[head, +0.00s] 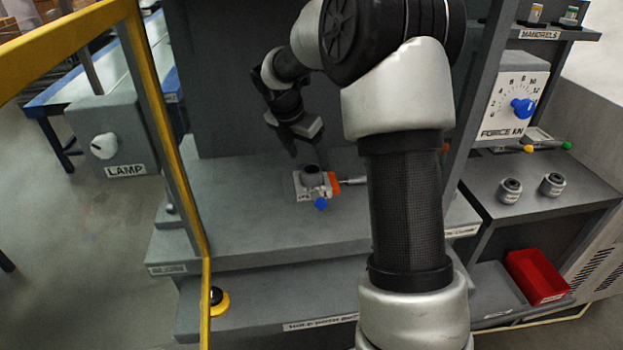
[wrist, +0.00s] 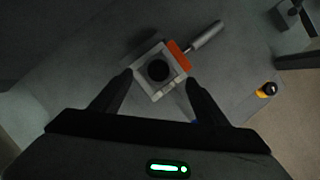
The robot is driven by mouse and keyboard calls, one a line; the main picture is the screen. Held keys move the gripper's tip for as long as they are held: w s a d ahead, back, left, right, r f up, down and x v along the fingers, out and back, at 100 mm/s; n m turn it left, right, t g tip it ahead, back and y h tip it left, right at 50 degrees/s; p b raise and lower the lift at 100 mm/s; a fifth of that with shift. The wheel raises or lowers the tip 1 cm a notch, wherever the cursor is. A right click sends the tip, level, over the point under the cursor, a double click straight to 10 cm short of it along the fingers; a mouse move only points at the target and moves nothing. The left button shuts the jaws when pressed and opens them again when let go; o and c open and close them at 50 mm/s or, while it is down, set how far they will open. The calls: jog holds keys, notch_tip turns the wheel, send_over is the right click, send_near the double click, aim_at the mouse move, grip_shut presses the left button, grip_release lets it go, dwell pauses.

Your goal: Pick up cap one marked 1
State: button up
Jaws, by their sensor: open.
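A grey ring-shaped piece with a dark round opening (head: 311,175) sits on a small light block fixture (head: 302,191) on the grey bench. In the wrist view, the dark opening (wrist: 158,70) lies between my finger tips, with the block's edges (wrist: 147,88) around it. My gripper (wrist: 159,82) is open and empty, pointing down above the fixture; in the head view it also shows as dark fingers. Two short grey cylinders, the left one (head: 510,191) and the right one (head: 552,184), stand on the right shelf. I cannot read a 1 on any of these pieces.
The fixture has an orange part (head: 333,183), a metal rod to its right and a blue knob (head: 321,203) in front. A yellow frame (head: 190,200) stands at left. A red bin (head: 537,276) is at lower right. The bench around the fixture is mostly clear.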

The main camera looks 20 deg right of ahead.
aim_at(313, 169)
jog(key=x, duration=0.3)
jog(key=b+x, duration=0.1)
jog(key=x, duration=0.2)
jog(key=shift+w+d+r, duration=0.1)
jog(key=shift+w+d, duration=0.1)
jog(key=shift+w, duration=0.05)
jog(key=shift+c, duration=0.4)
jog(key=shift+r, duration=0.1)
jog(key=c, duration=1.4)
